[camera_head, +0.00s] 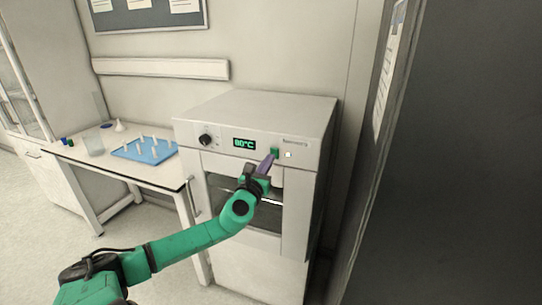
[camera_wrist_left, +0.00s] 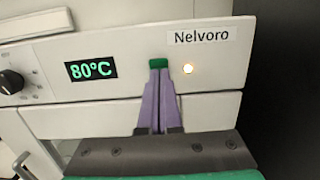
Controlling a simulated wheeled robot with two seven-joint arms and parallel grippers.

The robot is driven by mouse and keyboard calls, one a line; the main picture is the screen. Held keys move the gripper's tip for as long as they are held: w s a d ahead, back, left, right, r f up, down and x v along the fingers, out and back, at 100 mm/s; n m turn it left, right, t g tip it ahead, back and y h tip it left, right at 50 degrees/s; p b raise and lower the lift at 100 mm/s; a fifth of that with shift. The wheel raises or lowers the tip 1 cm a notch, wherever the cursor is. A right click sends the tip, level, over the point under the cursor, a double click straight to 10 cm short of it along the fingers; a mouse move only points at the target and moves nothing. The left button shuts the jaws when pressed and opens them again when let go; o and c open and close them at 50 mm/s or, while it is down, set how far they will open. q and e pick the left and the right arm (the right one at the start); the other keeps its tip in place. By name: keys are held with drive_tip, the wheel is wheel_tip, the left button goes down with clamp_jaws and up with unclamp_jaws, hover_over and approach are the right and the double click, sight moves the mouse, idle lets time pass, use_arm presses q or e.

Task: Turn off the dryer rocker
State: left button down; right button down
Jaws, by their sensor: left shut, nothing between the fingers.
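The dryer (camera_head: 255,115) is a white box with a front door and a control panel. Its display (camera_head: 244,143) reads 80°C in green, and it also shows in the left wrist view (camera_wrist_left: 91,69). The green rocker (camera_head: 275,152) sits on the panel right of the display; in the left wrist view its top part (camera_wrist_left: 158,62) shows above my fingertips. A lamp (camera_wrist_left: 188,69) beside it glows. My left gripper (camera_head: 270,159) is shut and empty, its purple fingers (camera_wrist_left: 157,75) at the rocker's lower edge. I cannot tell whether they touch it. The right gripper is out of view.
A black knob (camera_head: 205,140) is on the dryer panel's left. A white table (camera_head: 110,165) at the left holds a blue tray (camera_head: 143,151) with small white items. A dark surface (camera_head: 450,170) stands close on the right.

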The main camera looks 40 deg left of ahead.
use_arm(q)
drive_tip(key=shift+x, duration=1.1)
drive_tip(key=shift+r, duration=0.2)
drive_tip(key=shift+f, duration=0.1)
